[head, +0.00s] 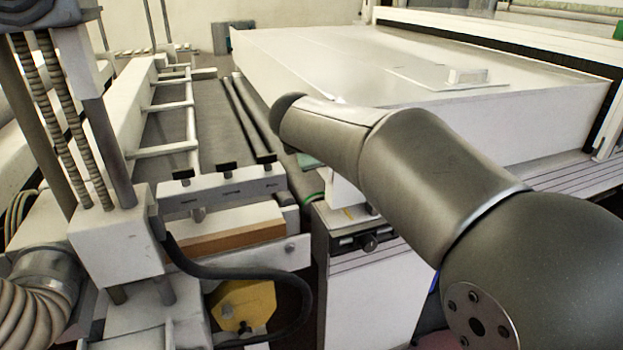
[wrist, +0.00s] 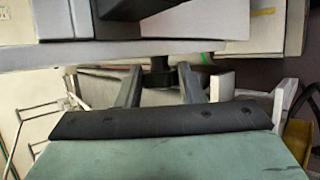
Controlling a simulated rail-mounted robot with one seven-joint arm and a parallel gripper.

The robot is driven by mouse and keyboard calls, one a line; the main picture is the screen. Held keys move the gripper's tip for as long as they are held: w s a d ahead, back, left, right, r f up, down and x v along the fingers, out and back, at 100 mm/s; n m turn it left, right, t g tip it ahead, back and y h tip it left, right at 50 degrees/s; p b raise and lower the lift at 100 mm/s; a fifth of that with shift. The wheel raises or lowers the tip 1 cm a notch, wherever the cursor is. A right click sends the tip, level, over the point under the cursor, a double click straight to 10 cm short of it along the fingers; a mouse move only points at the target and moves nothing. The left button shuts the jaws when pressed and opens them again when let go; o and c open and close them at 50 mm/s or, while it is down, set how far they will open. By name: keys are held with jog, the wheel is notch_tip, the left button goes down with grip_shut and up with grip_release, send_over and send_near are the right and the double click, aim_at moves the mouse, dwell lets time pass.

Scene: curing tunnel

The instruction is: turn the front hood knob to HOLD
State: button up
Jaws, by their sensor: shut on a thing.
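In the wrist view, the dark front hood knob (wrist: 160,74) shows between the tips of my two grey fingers. My gripper (wrist: 160,82) is shut on it. The green gripper body fills the bottom of that view. The knob projects from below a pale panel edge. No HOLD mark or pointer is readable, so I cannot tell the knob's setting. In the head view, my dark arm reaches in front of the large white hood (head: 460,108). Only a bit of green gripper body shows under the arm there; the fingers and the held knob are hidden.
A white cabinet (head: 368,300) with a black bar and round dark knob (head: 369,243) stands below the arm. A conveyor frame (head: 178,107) with rollers runs at left. A black hose (head: 235,262) and a yellow part (head: 243,303) lie low in front of it.

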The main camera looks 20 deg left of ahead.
jog(key=t+b, duration=0.1)
jog(key=b, duration=0.3)
jog(key=f+t+y+b, duration=0.1)
jog(key=b, duration=0.3)
jog(key=shift+s+d+f+m, duration=0.1)
jog(key=shift+s+f+m, duration=0.05)
jog(key=shift+f+m, duration=0.2)
jog(key=t+b, duration=0.1)
jog(key=b, duration=0.3)
jog(key=shift+r+y, duration=0.2)
jog(key=shift+y, duration=0.1)
jog(key=shift+m+b, duration=0.25)
jog(key=shift+b, duration=0.2)
jog(key=shift+r+t+b, duration=0.25)
jog(key=shift+t+b, duration=0.05)
jog(key=shift+b, duration=0.15)
jog(key=o, duration=1)
jog(key=v, duration=0.8)
jog(key=p+v, duration=0.1)
jog(key=v, duration=0.8)
jog(key=shift+s+d, duration=0.25)
jog(key=shift+d, duration=0.05)
